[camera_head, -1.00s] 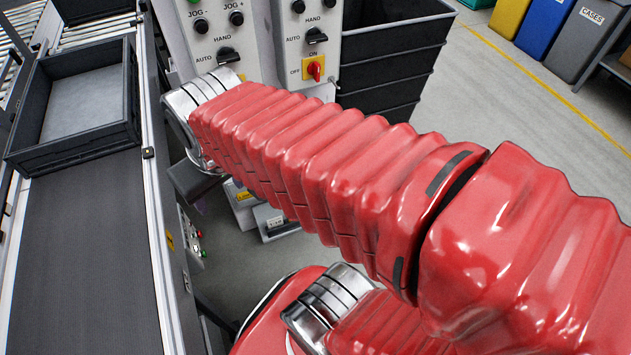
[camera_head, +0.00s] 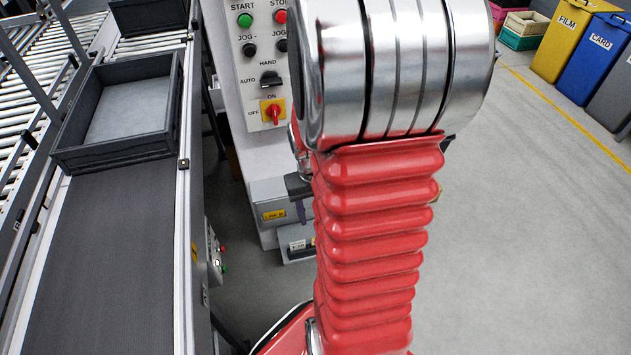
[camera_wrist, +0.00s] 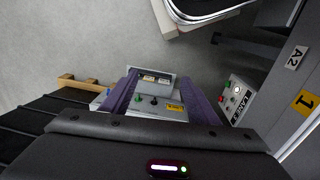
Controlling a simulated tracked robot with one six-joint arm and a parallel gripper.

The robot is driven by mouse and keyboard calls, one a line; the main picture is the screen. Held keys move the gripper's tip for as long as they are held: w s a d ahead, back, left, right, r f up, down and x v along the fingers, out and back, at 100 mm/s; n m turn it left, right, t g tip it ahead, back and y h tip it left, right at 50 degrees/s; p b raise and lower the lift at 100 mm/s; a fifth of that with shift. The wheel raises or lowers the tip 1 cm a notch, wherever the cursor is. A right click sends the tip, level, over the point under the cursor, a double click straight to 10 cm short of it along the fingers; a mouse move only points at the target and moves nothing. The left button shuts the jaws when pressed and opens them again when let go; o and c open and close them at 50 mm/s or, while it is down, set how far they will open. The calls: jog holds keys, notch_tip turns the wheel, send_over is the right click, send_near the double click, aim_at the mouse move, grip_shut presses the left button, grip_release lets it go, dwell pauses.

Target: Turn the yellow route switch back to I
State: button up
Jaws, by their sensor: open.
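I cannot make out a yellow route switch marked I in either view. In the wrist view my gripper (camera_wrist: 158,88) is open, its two purple fingers apart and empty. Between and beyond them stands a grey control box (camera_wrist: 148,112) with a green and a dark knob, a yellow label and a raised box behind. In the head view a low grey unit with a yellow label (camera_head: 274,214) shows left of my red arm, which hides its right part. A yellow plate with a red handle (camera_head: 272,112), marked ON and OFF, is on the upright panel.
The conveyor (camera_head: 105,270) with a dark tray (camera_head: 118,110) runs along the left. A small button box (camera_head: 214,252) is on its side; a button panel (camera_wrist: 237,96) shows at right in the wrist view. Floor (camera_head: 530,220) at right is clear; bins (camera_head: 588,58) stand behind.

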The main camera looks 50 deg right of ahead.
jog(key=s+d+f+t, duration=0.1)
jog(key=s+d+f, duration=0.3)
jog(key=f, duration=0.9)
jog(key=s+d+f+m+t+h, duration=0.15)
jog(key=d+f, duration=0.45)
jog(key=f, duration=0.6)
jog(key=s+d+f+t, duration=0.2)
jog(key=d+f, duration=0.3)
jog(key=f, duration=0.8)
jog(key=w+d+r+n+t+h, duration=0.1)
jog(key=w+d+r+t+h, duration=0.3)
jog(key=w+d+r+t, duration=0.1)
jog(key=w+r+t, duration=0.1)
jog(key=w+t, duration=0.1)
jog(key=w, duration=0.1)
jog(key=shift+w+r+h, duration=0.2)
jog(key=shift+r+h, duration=0.1)
jog(key=shift+h, duration=0.05)
jog(key=shift+w+d+t, duration=0.1)
jog(key=shift+t, duration=0.15)
jog(key=x, duration=1.3)
jog(key=shift+w+f, duration=0.25)
